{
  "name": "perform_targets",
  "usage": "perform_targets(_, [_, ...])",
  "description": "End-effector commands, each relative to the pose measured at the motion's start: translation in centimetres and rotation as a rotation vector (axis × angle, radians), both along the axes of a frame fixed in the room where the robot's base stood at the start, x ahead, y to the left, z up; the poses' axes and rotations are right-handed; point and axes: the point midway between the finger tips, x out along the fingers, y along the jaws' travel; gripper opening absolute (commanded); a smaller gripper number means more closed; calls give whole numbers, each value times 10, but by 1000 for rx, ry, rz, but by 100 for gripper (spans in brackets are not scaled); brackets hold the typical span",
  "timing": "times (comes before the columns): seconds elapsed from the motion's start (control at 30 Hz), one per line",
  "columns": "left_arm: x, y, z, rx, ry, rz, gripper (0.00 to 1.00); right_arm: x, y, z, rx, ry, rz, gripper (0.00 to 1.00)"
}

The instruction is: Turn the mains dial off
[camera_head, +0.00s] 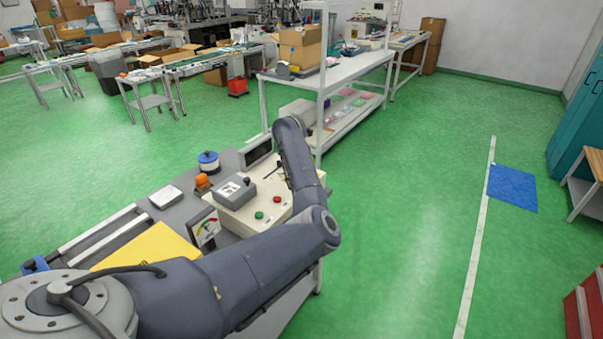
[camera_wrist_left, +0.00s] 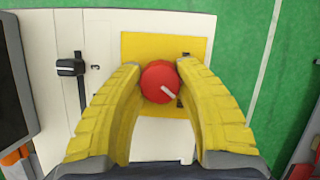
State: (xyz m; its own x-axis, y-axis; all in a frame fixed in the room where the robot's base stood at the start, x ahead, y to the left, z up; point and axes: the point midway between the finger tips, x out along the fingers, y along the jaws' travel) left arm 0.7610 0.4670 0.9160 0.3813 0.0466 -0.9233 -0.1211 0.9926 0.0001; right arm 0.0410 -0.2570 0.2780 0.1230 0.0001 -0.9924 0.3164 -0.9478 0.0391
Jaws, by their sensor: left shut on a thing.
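The red mains dial (camera_wrist_left: 158,82) sits on a yellow square plate (camera_wrist_left: 140,44) in the left wrist view. Its white mark points toward the lower right. My left gripper (camera_wrist_left: 160,76) has its two yellow fingers on either side of the dial and is shut on it. The plate is on a cream panel (camera_wrist_left: 105,30). In the head view, the cream control box (camera_head: 236,220) stands on the bench, with a green button (camera_head: 259,215) and a red button (camera_head: 277,199). My left arm hides the dial and gripper there. My right gripper is not in view.
A black slider (camera_wrist_left: 70,68) lies left of the dial. On the bench are a grey box (camera_head: 234,192), an orange lamp (camera_head: 202,182), a blue-topped knob (camera_head: 208,160) and a gauge (camera_head: 205,228). A white shelf (camera_head: 345,75) stands behind.

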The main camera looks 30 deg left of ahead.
Motion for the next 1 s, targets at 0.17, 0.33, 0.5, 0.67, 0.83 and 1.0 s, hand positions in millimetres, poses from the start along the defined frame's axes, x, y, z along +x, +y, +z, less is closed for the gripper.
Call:
perform_targets(0.17, [-1, 1, -1, 0, 3, -92, 6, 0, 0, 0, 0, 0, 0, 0])
perform_targets(0.33, [-1, 0, -1, 1, 2, -148, 6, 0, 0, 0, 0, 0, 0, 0])
perform_targets(0.5, [0, 0, -1, 0, 2, -175, 6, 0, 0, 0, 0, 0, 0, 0])
perform_targets(0.67, [0, 0, -1, 0, 2, -183, 6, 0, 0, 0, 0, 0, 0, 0])
perform_targets(0.83, [0, -1, -1, 0, 3, -183, 6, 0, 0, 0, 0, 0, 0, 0])
perform_targets(1.0, [0, -1, -2, 0, 3, -182, 42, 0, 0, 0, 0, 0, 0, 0])
